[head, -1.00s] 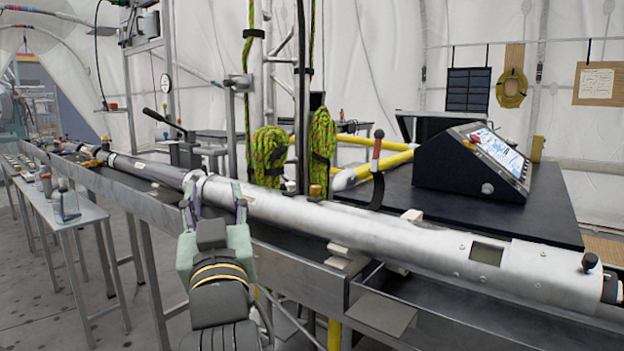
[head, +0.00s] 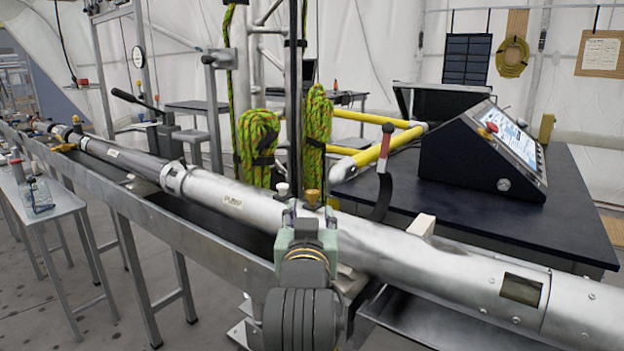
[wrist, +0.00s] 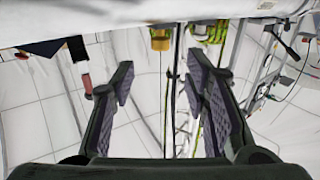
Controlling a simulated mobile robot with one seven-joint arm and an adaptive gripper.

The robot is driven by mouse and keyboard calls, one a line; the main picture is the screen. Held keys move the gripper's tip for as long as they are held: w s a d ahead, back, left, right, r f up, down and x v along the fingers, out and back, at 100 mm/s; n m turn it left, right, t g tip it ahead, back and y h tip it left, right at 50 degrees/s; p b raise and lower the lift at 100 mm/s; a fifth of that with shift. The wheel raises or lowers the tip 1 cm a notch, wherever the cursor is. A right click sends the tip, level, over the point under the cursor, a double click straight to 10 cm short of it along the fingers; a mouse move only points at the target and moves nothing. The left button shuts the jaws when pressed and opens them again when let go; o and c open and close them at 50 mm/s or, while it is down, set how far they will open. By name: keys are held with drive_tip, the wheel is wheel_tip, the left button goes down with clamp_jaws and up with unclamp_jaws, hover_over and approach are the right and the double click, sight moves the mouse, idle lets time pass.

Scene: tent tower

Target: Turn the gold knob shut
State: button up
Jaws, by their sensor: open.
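The gold knob (head: 312,197) stands up on the long silver tube (head: 400,252), just past my fingertips in the head view. It also shows in the wrist view as a yellow-gold block (wrist: 160,39) at the top, below the pale tube edge (wrist: 110,18). The knob's base is partly hidden by my gripper in the head view.
A small white-topped knob (head: 282,189) sits left of the gold one. A black lever with a red and white grip (head: 385,158) rises to the right. Green ropes (head: 318,130) hang behind. A control console (head: 480,155) stands on the dark table (head: 450,205).

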sight(312, 196)
drive_tip(key=w+p, duration=0.1)
drive_tip(key=p, duration=0.3)
drive_tip(key=shift+r, duration=0.3)
drive_tip(key=w, duration=0.8)
drive_tip(key=shift+d+f+p, duration=0.15)
drive_tip(key=shift+f+p, duration=0.15)
drive_tip(key=shift+p, duration=0.05)
clamp_jaws()
